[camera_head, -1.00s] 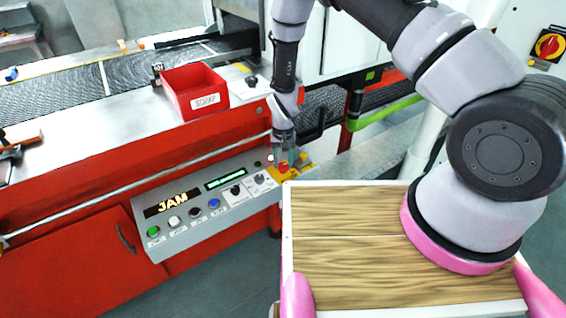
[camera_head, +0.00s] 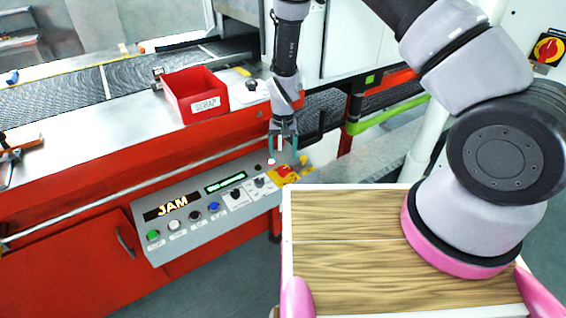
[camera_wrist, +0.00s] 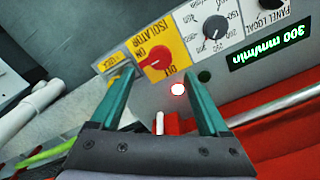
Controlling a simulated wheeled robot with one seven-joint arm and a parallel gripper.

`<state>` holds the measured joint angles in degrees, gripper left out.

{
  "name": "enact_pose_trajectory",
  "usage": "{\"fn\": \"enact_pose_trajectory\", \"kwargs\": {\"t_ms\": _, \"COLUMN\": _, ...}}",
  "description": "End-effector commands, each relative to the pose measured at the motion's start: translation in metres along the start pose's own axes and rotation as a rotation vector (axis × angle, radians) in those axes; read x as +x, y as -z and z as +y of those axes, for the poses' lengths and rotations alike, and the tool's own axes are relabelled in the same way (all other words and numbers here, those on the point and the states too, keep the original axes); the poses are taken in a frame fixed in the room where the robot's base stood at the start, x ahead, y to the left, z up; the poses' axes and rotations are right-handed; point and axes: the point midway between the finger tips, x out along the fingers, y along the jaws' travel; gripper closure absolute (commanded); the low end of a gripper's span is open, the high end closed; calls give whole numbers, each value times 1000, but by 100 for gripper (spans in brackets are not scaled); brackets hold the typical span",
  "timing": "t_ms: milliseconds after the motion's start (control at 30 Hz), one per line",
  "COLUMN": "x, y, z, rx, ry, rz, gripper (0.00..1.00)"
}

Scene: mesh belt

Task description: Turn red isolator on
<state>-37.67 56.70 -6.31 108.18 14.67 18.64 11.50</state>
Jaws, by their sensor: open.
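The red isolator knob (camera_wrist: 155,59) sits on a yellow plate (camera_wrist: 174,50) marked ISOLATOR, with ON and OFF lettering, upside down in the wrist view. Which mark the knob points at is hard to tell. In the head view, the yellow plate (camera_head: 291,174) is at the right end of the grey control panel, with the knob (camera_head: 284,170) small on it. My gripper (camera_head: 283,154) is open and empty above the panel, just over the plate. In the wrist view, the gripper (camera_wrist: 160,74) has its fingertips on either side of the knob's line, apparently short of it.
A lit lamp (camera_wrist: 178,89) is beside the plate. The grey panel (camera_head: 190,235) carries several buttons, dials and a JAM display. A red scrap bin (camera_head: 195,97) stands on the machine top. Another red-on-yellow rotary switch (camera_head: 548,49) is on the white cabinet at right.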

Motion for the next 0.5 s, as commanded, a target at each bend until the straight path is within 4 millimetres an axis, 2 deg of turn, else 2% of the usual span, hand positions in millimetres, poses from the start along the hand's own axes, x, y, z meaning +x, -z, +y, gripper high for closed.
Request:
{"fn": "enact_pose_trajectory", "kwargs": {"t_ms": 33, "x": -12, "y": 1, "z": -1, "rx": -1, "ry": 1, "rz": 3, "gripper": 21}}
{"fn": "enact_pose_trajectory", "kwargs": {"t_ms": 200, "x": -36, "y": 0, "z": -1, "rx": -1, "ry": 1, "rz": 2, "gripper": 21}}
{"fn": "enact_pose_trajectory", "kwargs": {"t_ms": 500, "x": -46, "y": 0, "z": 0, "rx": -1, "ry": 0, "rz": 0, "gripper": 21}}
